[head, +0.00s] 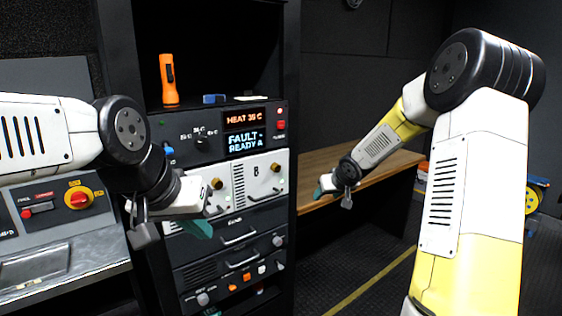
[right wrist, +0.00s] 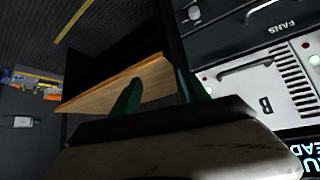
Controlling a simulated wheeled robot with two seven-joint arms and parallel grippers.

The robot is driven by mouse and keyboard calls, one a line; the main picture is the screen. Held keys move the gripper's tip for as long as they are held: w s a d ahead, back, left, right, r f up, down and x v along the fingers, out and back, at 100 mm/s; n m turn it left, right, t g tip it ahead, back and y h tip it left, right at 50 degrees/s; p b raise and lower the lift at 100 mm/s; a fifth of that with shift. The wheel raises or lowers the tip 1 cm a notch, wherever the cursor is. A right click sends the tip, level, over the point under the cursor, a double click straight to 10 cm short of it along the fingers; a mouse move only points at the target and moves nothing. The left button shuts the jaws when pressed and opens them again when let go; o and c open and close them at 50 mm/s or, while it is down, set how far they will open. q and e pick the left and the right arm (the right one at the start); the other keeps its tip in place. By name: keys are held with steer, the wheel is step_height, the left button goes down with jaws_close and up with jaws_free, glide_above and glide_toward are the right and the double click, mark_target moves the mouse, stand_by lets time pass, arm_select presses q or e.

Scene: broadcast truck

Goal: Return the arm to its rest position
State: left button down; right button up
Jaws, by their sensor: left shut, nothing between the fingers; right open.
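My left arm comes in from the left of the head view, and its gripper (head: 200,228) with teal fingertips is shut and empty in front of the equipment rack (head: 292,120). My right arm (head: 440,190), white and yellow, rises on the right and bends down toward the middle. Its gripper (head: 322,188) is beside the rack's right edge, in front of the wooden desk (head: 385,170). In the right wrist view the right gripper's two teal fingers (right wrist: 160,95) stand apart with nothing between them.
The rack holds a panel reading HEAT and FAULT - READY A (head: 245,130) and a module marked B (head: 262,180). An orange flashlight (head: 168,80) stands on its shelf. A control console (head: 50,225) is at left. Dark floor (head: 350,270) lies open below the desk.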

steer(key=s+d+r+m+h, duration=0.1)
steer(key=s+d+r+h, duration=0.1)
steer(key=s+r, duration=0.85)
steer(key=s+a+r+g+y, duration=0.1)
steer(key=s, duration=1.2)
steer(key=s+a+r+m+g+y, duration=0.1)
steer(key=s+a, duration=0.1)
steer(key=s, duration=1.2)
steer(key=shift+r, duration=0.35)
steer(key=shift+a, duration=0.1)
